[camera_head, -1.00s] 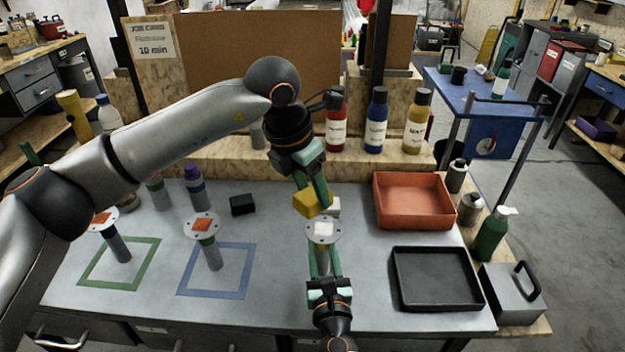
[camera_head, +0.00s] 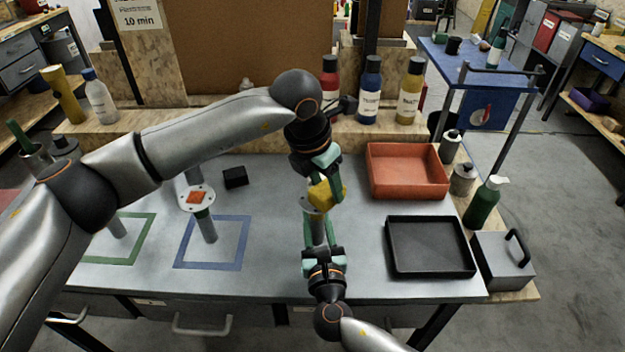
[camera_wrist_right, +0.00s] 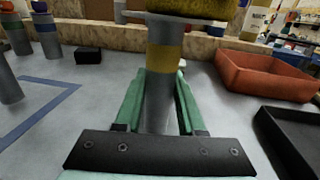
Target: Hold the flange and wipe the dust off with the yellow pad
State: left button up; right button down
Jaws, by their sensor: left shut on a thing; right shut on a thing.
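The flange (camera_head: 309,203) is a grey disc on a grey stem with a yellow band; its stem (camera_wrist_right: 163,80) fills the middle of the right wrist view. My right gripper (camera_head: 320,247) is shut on the stem and holds the flange upright above the table. My left gripper (camera_head: 325,180) is shut on the yellow pad (camera_head: 324,192). The pad is over the flange's top face and appears to touch it. It hides most of the face, so dust there cannot be seen.
Another flange with an orange patch (camera_head: 197,198) stands by the blue square outline (camera_head: 240,264). A green square outline (camera_head: 128,259) lies to the left. A black block (camera_head: 235,177), an orange tray (camera_head: 375,184) and a black tray (camera_head: 396,262) are on the table (camera_head: 290,290).

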pick_arm(q)
jog(key=shift+w+a, duration=0.2)
jog(key=shift+a, duration=1.65)
jog(key=shift+a+r, duration=0.1)
jog(key=shift+r, duration=0.05)
notch_tip(320, 180, up, 8)
pick_arm(e)
jog(key=shift+c, duration=2.1)
grip_release()
jog(key=shift+s, duration=0.1)
